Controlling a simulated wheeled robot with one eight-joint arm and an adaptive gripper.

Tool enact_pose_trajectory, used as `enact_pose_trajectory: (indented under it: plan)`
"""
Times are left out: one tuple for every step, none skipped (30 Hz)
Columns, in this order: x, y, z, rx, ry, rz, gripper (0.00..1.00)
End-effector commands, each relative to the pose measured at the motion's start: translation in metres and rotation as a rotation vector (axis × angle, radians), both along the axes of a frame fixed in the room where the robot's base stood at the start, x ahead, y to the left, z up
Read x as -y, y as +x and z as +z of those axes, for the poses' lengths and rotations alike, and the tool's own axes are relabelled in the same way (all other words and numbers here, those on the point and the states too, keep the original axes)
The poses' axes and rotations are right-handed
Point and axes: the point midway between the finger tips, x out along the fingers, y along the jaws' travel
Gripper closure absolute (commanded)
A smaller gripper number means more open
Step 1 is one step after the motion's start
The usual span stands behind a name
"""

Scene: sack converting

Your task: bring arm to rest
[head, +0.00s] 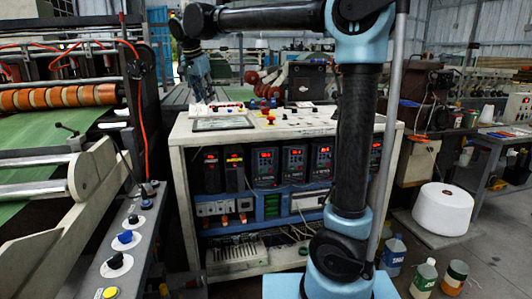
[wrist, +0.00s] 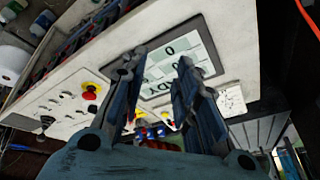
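My gripper (head: 203,92) hangs from the end of my arm in the head view, fingers down, over the left part of the control console top (head: 262,127). In the wrist view my gripper (wrist: 155,68) has its two dark fingers apart, with nothing between them. Beyond the fingers is the console's grey display (wrist: 178,62), tilted in the picture. The display also shows in the head view (head: 222,123), just below the gripper. I cannot tell the exact gap between the fingertips and the console. My arm is bent, its upper link reaching left.
A red button on a yellow base (wrist: 90,92) rises from the panel. A roller machine (head: 60,97) stands at left, with a button rail (head: 122,245).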

Motion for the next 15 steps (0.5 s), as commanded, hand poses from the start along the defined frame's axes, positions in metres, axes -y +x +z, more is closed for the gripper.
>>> enact_pose_trajectory:
  plan:
    - [0.009,0.000,-0.002,-0.004,-0.003,0.002,0.72]
    - [0.014,0.000,-0.003,-0.007,-0.005,0.006,0.72]
    - [0.021,0.000,-0.005,-0.011,-0.008,0.011,0.72]
    - [0.027,0.000,-0.007,-0.014,-0.010,0.014,0.72]
    - [0.032,-0.001,-0.008,-0.017,-0.013,0.019,0.72]
    - [0.041,-0.001,-0.010,-0.021,-0.017,0.025,0.72]
    - [0.047,-0.001,-0.012,-0.025,-0.020,0.030,0.72]
    - [0.055,-0.002,-0.014,-0.029,-0.023,0.034,0.72]
    - [0.065,-0.003,-0.016,-0.034,-0.027,0.041,0.72]
    - [0.074,-0.004,-0.019,-0.039,-0.030,0.047,0.72]
    - [0.082,-0.005,-0.022,-0.045,-0.033,0.053,0.72]
    - [0.097,-0.007,-0.026,-0.052,-0.038,0.063,0.72]
    - [0.108,-0.009,-0.030,-0.058,-0.042,0.072,0.72]
    - [0.119,-0.011,-0.034,-0.065,-0.046,0.081,0.72]
    - [0.134,-0.015,-0.040,-0.073,-0.051,0.093,0.72]
